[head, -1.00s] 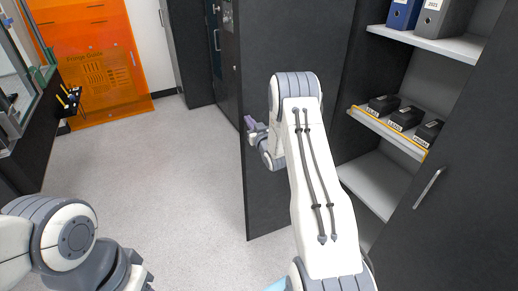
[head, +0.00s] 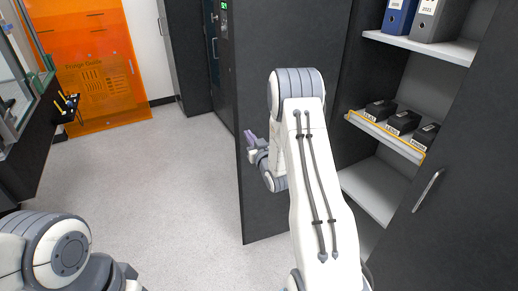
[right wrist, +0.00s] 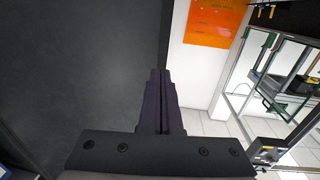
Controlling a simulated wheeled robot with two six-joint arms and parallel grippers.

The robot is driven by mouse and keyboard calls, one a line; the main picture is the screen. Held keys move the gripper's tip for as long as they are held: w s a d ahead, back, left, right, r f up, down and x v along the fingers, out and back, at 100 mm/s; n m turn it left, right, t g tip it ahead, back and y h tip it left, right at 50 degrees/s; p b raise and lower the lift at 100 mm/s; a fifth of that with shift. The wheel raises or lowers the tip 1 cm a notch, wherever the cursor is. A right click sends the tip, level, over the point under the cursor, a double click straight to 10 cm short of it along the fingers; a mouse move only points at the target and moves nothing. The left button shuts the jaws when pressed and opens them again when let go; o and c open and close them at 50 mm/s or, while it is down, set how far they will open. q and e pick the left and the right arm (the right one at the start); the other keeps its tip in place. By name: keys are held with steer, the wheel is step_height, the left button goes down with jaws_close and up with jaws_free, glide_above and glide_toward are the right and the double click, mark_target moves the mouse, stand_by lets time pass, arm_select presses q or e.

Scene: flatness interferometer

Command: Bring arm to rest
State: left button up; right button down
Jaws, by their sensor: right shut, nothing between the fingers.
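My right arm (head: 318,185) reaches forward in the middle of the head view, in front of the dark open cabinet door. Its gripper (head: 250,142) shows small, partly behind the arm, and points up and left. In the right wrist view, the two dark fingers (right wrist: 160,73) are pressed together with nothing between them. My left arm (head: 62,250) is at the lower left of the head view, and its gripper is out of frame.
The open cabinet door (head: 262,205) stands close beside my right arm. The shelf (head: 385,132) at right carries several black boxes, with binders (head: 418,15) above. An orange panel (head: 100,65) stands far left. The grey floor (head: 150,190) between is clear.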

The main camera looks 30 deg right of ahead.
steer(key=s+b, duration=0.1)
steer(key=s, duration=0.5)
steer(key=w+a+n+g+y, duration=0.2)
steer(key=a+g+y, duration=0.15)
steer(key=a, duration=0.85)
steer(key=s+a+n+g, duration=0.3)
steer(key=s+a+g, duration=0.3)
steer(key=a, duration=0.7)
steer(key=s+a+r+n+g, duration=0.1)
steer(key=s+a+g, duration=0.1)
steer(key=s, duration=0.8)
steer(key=s+a+r+n+g, duration=0.1)
steer(key=s+a+g, duration=0.2)
steer(key=s, duration=0.7)
steer(key=s+a+r+n+g, duration=0.1)
steer(key=s+a+n+g, duration=0.1)
steer(key=s, duration=0.8)
steer(key=shift+s+a+r+g, duration=0.2)
steer(key=shift+s+a+g, duration=0.05)
steer(key=shift+g, duration=0.4)
